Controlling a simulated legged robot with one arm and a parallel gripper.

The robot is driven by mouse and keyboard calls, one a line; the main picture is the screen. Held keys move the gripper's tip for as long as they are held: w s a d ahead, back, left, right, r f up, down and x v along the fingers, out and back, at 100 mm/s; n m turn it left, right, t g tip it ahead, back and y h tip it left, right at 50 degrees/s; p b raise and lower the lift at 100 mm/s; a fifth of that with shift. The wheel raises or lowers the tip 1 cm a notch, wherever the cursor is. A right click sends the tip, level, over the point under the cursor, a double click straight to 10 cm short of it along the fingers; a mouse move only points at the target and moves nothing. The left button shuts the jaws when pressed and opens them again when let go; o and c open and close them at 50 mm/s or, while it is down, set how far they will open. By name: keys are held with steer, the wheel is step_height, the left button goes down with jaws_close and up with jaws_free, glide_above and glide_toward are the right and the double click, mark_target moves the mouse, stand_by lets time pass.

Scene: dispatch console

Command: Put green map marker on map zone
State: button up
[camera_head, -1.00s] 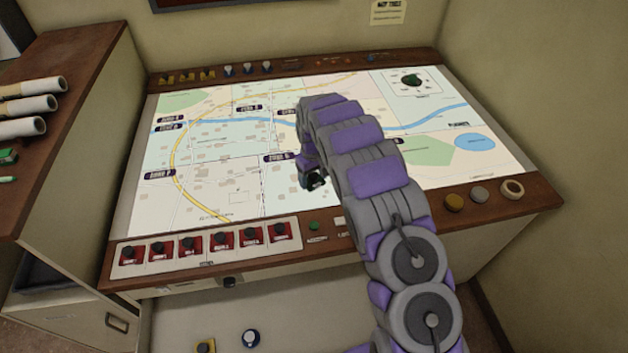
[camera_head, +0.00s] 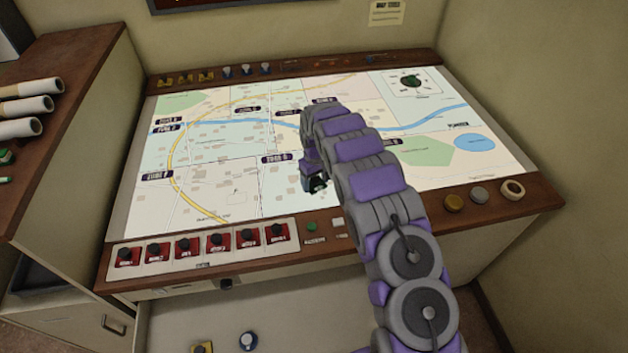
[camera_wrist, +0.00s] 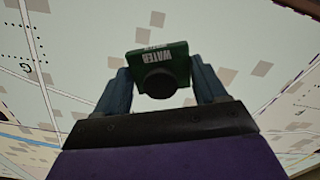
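The green map marker (camera_wrist: 178,54) shows in the wrist view, a green block with the word WATER and a dark round knob. My gripper (camera_wrist: 163,80) has a blue finger on each side of it and is shut on it. In the head view my gripper (camera_head: 316,184) is over the middle of the lit map (camera_head: 215,190), right of a dark zone label (camera_head: 275,158). The marker cannot be made out clearly there. The wrist view shows map surface behind the marker; whether the marker touches it I cannot tell. My arm covers part of the map.
Red-based pieces with black knobs (camera_head: 218,243) line the front left ledge. Yellow (camera_head: 185,79) and blue-white (camera_head: 247,70) pieces stand along the back ledge. Rolled papers (camera_head: 30,107) lie on the left cabinet.

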mark_target(314, 179)
steer(key=o, duration=0.4)
steer(key=shift+d, duration=0.2)
steer(key=shift+a, duration=0.35)
steer(key=shift+r, duration=0.15)
step_height(314, 179, up, 12)
steer(key=p, duration=0.2)
steer(key=s+d+r+m, duration=0.2)
steer(key=s+d+r, duration=0.5)
steer(key=s, duration=0.4)
steer(key=s+d+r+m, duration=0.2)
steer(key=s+d+r, duration=0.3)
steer(key=s+r, duration=0.5)
steer(key=s+d+m+g, duration=0.1)
steer(key=s+d+m, duration=0.1)
steer(key=s, duration=2.8)
steer(key=shift+s+f+m+g, duration=0.15)
steer(key=shift+f+m+g, duration=0.1)
steer(key=shift+m+g, duration=0.15)
